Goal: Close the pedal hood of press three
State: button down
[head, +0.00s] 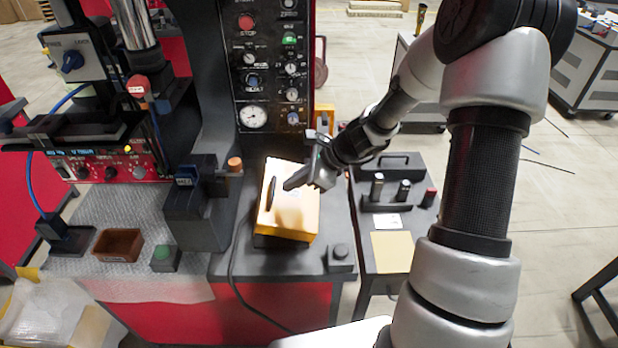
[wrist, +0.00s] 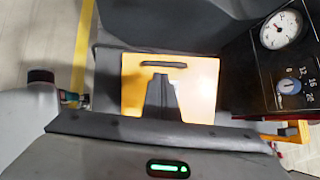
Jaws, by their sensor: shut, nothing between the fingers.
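The yellow pedal hood (head: 292,217) sits on the dark front ledge of the press, with a dark base showing under its lower edge. It has a black bar handle (head: 271,193) on its left part. In the wrist view the hood (wrist: 205,85) lies straight ahead, with its handle (wrist: 163,65) near the far edge. My gripper (head: 288,185) is shut and empty, its tips over the hood, a little right of the handle. The shut fingers (wrist: 160,85) also show in front of the hood in the wrist view. I cannot tell whether they touch it, or the hood's exact angle.
The press's control panel (head: 270,80) with a gauge (head: 252,117) rises behind the hood. A dark block (head: 198,215) stands left, and a small black button box (head: 340,257) right. A side bench (head: 415,210) holds small cylinders. A cable hangs in front of the ledge.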

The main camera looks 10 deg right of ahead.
jog(key=h+b, duration=0.1)
send_over(259, 209)
jog(key=d, duration=0.2)
jog(key=f, duration=0.3)
jog(key=shift+w+a+f, duration=0.1)
jog(key=shift+w+f, duration=0.15)
jog(key=shift+w, duration=0.05)
jog(key=shift+w+a+f, duration=0.15)
jog(key=shift+a+f, duration=0.4)
jog(key=shift+f, duration=0.05)
jog(key=shift+a+f+h, duration=0.15)
jog(key=shift+a+h, duration=0.1)
jog(key=shift+h, duration=0.05)
jog(key=shift+a+f, duration=0.1)
jog(key=shift+a, duration=0.05)
jog(key=shift+r, duration=0.45)
jog(key=s+d+r+p, duration=0.1)
jog(key=s+r+p, duration=0.1)
jog(key=r, duration=0.4)
jog(key=s+d+r+p, duration=0.1)
jog(key=r, duration=0.6)
jog(key=shift+s+d+p, duration=0.35)
jog(key=shift+p, duration=0.05)
